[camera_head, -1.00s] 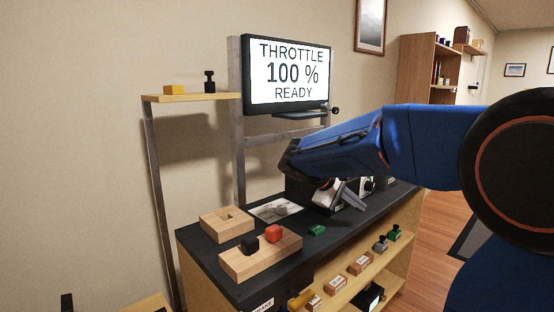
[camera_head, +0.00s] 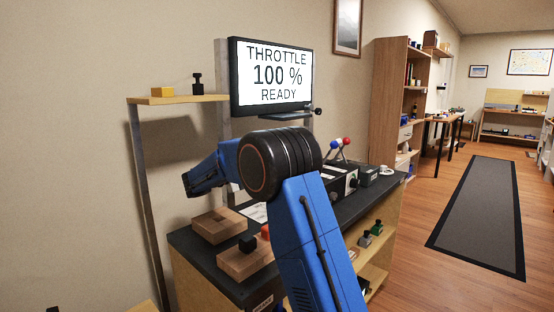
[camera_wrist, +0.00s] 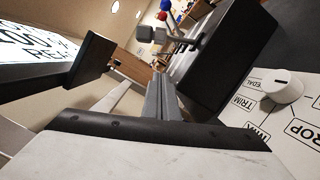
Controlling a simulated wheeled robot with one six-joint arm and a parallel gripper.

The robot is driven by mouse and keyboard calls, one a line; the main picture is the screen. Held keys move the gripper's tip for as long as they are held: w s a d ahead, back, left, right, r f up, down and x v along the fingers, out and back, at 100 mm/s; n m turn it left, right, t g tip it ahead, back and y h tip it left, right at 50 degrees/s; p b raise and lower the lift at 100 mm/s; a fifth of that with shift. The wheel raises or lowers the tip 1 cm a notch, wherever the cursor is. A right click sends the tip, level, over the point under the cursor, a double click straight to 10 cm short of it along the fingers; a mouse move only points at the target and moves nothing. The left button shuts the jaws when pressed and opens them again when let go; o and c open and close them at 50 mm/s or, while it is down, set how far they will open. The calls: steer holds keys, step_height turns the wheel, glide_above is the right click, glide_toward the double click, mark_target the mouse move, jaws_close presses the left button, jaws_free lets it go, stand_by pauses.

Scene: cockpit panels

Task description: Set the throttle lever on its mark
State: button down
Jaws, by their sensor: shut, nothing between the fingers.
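The screen (camera_head: 272,77) reads "THROTTLE 100 % READY". Behind my arm's joint, a dark console (camera_head: 338,180) carries levers with a red knob (camera_head: 347,141) and a blue knob (camera_head: 334,144). My gripper (camera_wrist: 165,85) is shut and empty, apart from the levers, beside the dark console side.
A panel with a white dial (camera_wrist: 276,87) and printed labels lies at right in the wrist view. Wooden blocks (camera_head: 217,225) stand on the dark bench at left. A shelf (camera_head: 180,99) stands left of the screen. The floor at right is open.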

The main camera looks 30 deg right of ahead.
steer(key=d, duration=0.3)
steer(key=w+d, duration=0.1)
steer(key=d, duration=0.2)
steer(key=w+d+r, duration=0.1)
steer(key=d, duration=0.2)
steer(key=shift+w, duration=0.25)
steer(key=shift+s+d+r, duration=0.1)
steer(key=shift+s+r, duration=0.2)
steer(key=shift+s, duration=0.25)
steer(key=shift+s+d+r, duration=0.1)
steer(key=shift+s+r, duration=0.2)
steer(key=shift+s, duration=0.2)
steer(key=shift+s+d+r, duration=0.25)
steer(key=shift+s+d, duration=0.05)
steer(key=shift+s, duration=0.35)
